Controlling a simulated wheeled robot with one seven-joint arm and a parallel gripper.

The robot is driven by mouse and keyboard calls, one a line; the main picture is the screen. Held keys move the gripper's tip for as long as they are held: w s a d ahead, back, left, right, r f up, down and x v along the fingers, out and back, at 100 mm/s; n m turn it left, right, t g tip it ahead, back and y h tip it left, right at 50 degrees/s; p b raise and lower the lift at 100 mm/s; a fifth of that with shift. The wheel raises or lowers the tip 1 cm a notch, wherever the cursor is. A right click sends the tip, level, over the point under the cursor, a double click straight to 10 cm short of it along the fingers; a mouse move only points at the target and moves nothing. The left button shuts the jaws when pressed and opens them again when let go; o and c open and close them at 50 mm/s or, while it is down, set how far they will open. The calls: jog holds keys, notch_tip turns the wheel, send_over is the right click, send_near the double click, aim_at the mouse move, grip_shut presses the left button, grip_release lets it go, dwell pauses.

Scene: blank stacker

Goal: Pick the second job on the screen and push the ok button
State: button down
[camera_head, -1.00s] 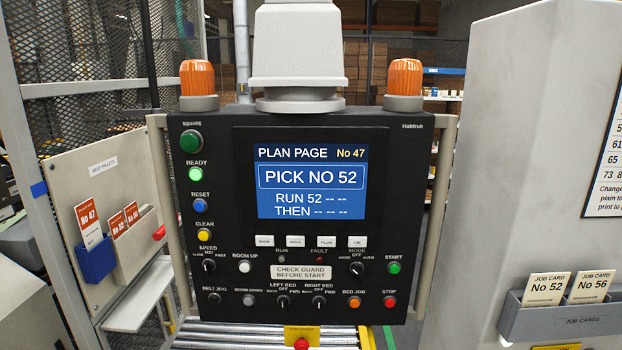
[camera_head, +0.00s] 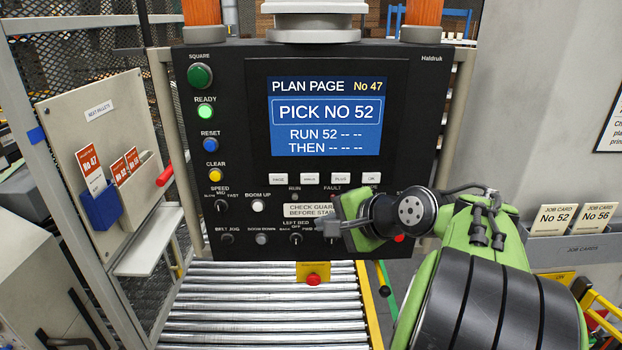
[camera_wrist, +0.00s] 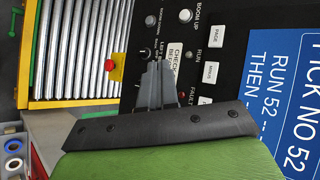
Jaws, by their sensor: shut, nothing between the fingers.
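The screen (camera_head: 325,115) on the black control panel (camera_head: 225,110) reads "PLAN PAGE No 47", "PICK NO 52", "RUN 52 -- --" and "THEN -- -- --". Below it is a row of white buttons: PAGE (camera_head: 278,179), MINUS (camera_head: 309,179), PLUS (camera_head: 340,179) and OK (camera_head: 371,179). My gripper (camera_head: 322,222) is shut and empty, in front of the panel below the button row. In the wrist view my gripper (camera_wrist: 158,68) shows its closed fingers over the panel near the "CHECK GUARD" label, apart from the PAGE and MINUS (camera_wrist: 210,73) buttons. My arm hides part of the lower right controls.
Job cards No 52 (camera_head: 554,218) and No 56 (camera_head: 599,216) stand in a grey holder at right. A red No 47 card (camera_head: 89,167) sits in a blue pocket (camera_head: 101,209) at left. A roller conveyor (camera_head: 260,315) with a red button (camera_head: 313,280) lies below the panel.

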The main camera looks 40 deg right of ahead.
aim_at(346, 185)
jog(key=d+m, duration=0.1)
jog(key=s+d+r+m+t, duration=0.1)
jog(key=d, duration=0.1)
jog(key=d+m, duration=0.1)
jog(key=shift+s+d+r+t, duration=0.15)
jog(key=shift+d+r+t, duration=0.1)
jog(key=shift+d+t, duration=0.15)
jog(key=shift+w+d+p, duration=0.5)
jog(key=shift+w+d, duration=0.3)
jog(key=shift+w, duration=0.45)
jog(key=shift+w+d+p, duration=0.5)
jog(key=shift+w+d, duration=0.3)
jog(key=shift+w, duration=0.4)
jog(key=shift+w+d+p, duration=0.5)
jog(key=shift+w+d, duration=0.3)
jog(key=shift+w, duration=0.45)
jog(key=shift+w, duration=0.1)
